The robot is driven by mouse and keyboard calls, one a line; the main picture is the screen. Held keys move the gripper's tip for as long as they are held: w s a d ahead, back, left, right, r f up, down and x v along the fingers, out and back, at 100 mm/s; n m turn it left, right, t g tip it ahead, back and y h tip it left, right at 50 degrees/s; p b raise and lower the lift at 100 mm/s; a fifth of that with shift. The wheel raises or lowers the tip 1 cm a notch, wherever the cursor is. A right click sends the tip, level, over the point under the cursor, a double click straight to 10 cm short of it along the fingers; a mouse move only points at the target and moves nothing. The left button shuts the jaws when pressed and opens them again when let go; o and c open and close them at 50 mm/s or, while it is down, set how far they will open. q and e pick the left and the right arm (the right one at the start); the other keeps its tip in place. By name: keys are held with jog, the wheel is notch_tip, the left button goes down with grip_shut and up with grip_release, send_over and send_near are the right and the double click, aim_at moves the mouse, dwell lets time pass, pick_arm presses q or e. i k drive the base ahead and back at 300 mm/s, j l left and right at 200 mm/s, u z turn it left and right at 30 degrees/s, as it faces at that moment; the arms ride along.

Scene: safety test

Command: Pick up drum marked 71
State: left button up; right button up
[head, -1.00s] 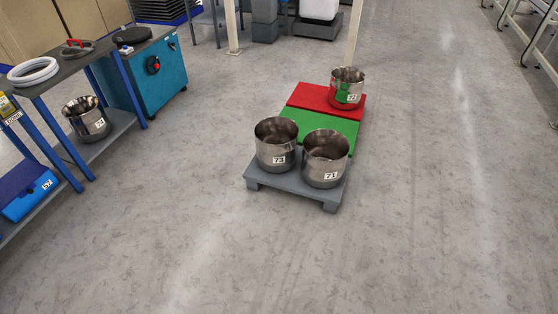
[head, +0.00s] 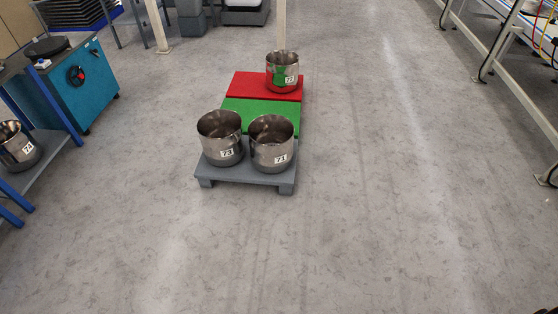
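The drum marked 71 (head: 271,146) is an open-topped steel drum with a white label. It stands upright on the near right of a grey pallet (head: 245,176) on the floor. The drum marked 73 (head: 220,139) stands close beside it on the left. A third steel drum (head: 282,73), whose label looks like 72, stands on the red section (head: 252,86) at the far end. A green section (head: 262,112) lies between. Neither of my grippers is in the head view.
A blue-framed bench with drum 74 (head: 17,147) on its lower shelf stands at the left. A teal cabinet (head: 80,88) is behind it. A white post (head: 281,25) rises behind the pallet. Metal-legged tables (head: 497,47) line the right. The floor in front (head: 290,255) is clear.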

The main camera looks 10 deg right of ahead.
aim_at(271, 135)
jog(key=u, duration=0.5)
jog(key=i+l+u, duration=0.45)
jog(key=l+u, duration=0.25)
jog(key=l, duration=0.15)
jog(key=i+l+u, duration=0.1)
jog(key=l+u, duration=0.15)
jog(key=l, duration=0.15)
